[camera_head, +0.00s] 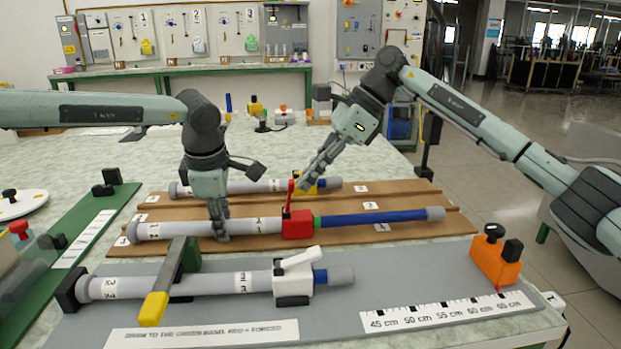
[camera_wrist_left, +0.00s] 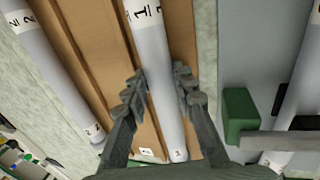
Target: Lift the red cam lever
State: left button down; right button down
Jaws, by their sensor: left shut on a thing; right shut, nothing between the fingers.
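The red cam lever (camera_head: 291,196) stands up from a red clamp block (camera_head: 298,225) on the middle rod. That rod has a grey tube (camera_head: 170,230) on the left and a blue section (camera_head: 370,218) on the right, and lies on the brown rack. My left gripper (camera_head: 221,232) is shut on the grey tube, left of the red block; the left wrist view shows the tube (camera_wrist_left: 157,70) between both fingers. My right gripper (camera_head: 304,187) is shut and empty, its fingertips close to the right of the lever's upper end. I cannot tell whether they touch it.
A second rod (camera_head: 245,187) lies behind on the brown rack (camera_head: 450,222). An orange block (camera_head: 497,260) and a ruler strip (camera_head: 440,312) are front right.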

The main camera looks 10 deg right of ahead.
jog(key=shift+r, duration=0.7)
notch_tip(320, 180, up, 10)
jog(key=a, duration=0.1)
jog(key=shift+a, duration=0.25)
pick_arm(q)
jog(key=c, duration=1.2)
grip_release()
jog(key=shift+o, duration=0.2)
jog(key=shift+r, duration=0.15)
